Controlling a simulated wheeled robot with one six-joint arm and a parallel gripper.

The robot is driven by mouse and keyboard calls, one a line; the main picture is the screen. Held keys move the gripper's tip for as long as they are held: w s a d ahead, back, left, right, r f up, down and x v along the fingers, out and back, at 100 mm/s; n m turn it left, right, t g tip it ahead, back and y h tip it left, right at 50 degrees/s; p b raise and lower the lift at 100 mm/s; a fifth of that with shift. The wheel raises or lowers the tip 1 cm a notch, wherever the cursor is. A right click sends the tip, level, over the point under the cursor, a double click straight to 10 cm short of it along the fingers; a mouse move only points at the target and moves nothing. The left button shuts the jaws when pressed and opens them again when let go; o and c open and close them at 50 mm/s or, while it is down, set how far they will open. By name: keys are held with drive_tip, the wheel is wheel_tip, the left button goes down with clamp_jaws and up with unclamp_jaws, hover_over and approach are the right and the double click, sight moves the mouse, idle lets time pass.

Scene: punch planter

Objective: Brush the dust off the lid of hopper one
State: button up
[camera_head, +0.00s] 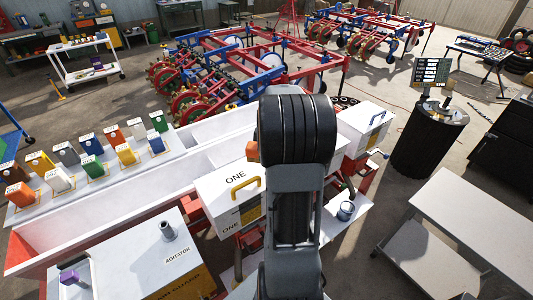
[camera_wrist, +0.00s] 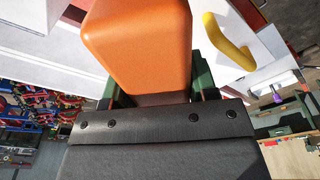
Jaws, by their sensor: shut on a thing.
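Hopper one's white lid (camera_head: 213,190), marked ONE, has a yellow handle (camera_head: 245,183) and stands left of my arm in the head view. The yellow handle also shows at the upper right of the wrist view (camera_wrist: 228,42). I cannot make out dust on the lid. My gripper (camera_wrist: 160,97) is shut on an orange, rounded block-like thing (camera_wrist: 138,40); I cannot tell whether it is the brush, and no bristles show. A small orange patch (camera_head: 252,151) shows beside my arm in the head view, where the arm hides my gripper.
A second white hopper (camera_head: 365,125) stands right of my arm. A metal cup (camera_head: 346,211) is on the white surface nearby. Several coloured boxes (camera_head: 90,145) line the bench at left. The agitator housing (camera_head: 150,255) is at front left; a bare grey table (camera_head: 475,230) is at right.

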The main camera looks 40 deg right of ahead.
drive_tip(key=shift+r, duration=0.1)
drive_tip(key=shift+r+p, duration=1.1)
drive_tip(key=shift+r, duration=0.3)
